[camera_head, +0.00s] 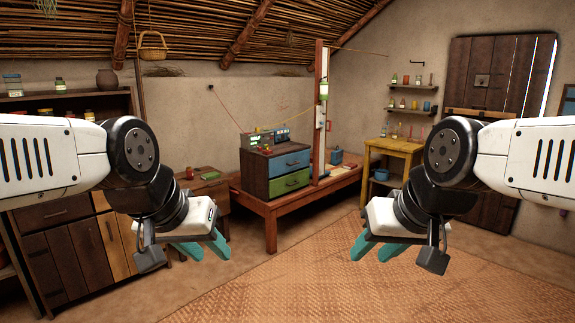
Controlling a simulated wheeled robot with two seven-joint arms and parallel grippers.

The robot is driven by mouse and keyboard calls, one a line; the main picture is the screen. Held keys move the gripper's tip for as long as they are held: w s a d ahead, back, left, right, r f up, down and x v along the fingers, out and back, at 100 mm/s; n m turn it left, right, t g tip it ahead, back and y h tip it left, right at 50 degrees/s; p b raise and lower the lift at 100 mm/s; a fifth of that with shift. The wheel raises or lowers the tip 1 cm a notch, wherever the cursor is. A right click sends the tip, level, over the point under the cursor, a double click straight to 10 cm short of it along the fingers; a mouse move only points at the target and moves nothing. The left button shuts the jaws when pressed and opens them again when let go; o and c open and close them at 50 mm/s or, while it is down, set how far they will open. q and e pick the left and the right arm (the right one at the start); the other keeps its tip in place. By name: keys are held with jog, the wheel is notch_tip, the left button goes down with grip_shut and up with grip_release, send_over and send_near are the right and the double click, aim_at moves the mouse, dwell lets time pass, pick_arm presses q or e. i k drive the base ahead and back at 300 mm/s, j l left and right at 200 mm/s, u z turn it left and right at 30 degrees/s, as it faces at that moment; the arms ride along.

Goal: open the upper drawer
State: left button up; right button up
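A small dark wooden chest with two drawers stands on a low reddish wooden table (257,206) in the middle of the room. Its upper drawer (290,163) has a blue front and looks shut. The lower drawer (290,182) has a green front and also looks shut. My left gripper (206,250) hangs at the left with its teal fingers spread and nothing between them. My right gripper (372,252) hangs at the right, its teal fingers apart and empty. Both grippers are in the foreground, well apart from the chest.
A radio-like device (268,138) sits on top of the chest. A wooden post (321,100) rises just right of it. A yellow table (393,148) stands at the right, a dark cabinet (75,250) at the left. A woven mat (300,285) covers clear floor in front.

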aim_at(278, 167)
jog(key=i, duration=1.55)
jog(key=i+j+u, duration=0.15)
jog(key=i, duration=1.4)
jog(key=i+l, duration=0.2)
jog(key=i, duration=1.3)
jog(key=j+u, duration=0.05)
jog(key=j, duration=0.05)
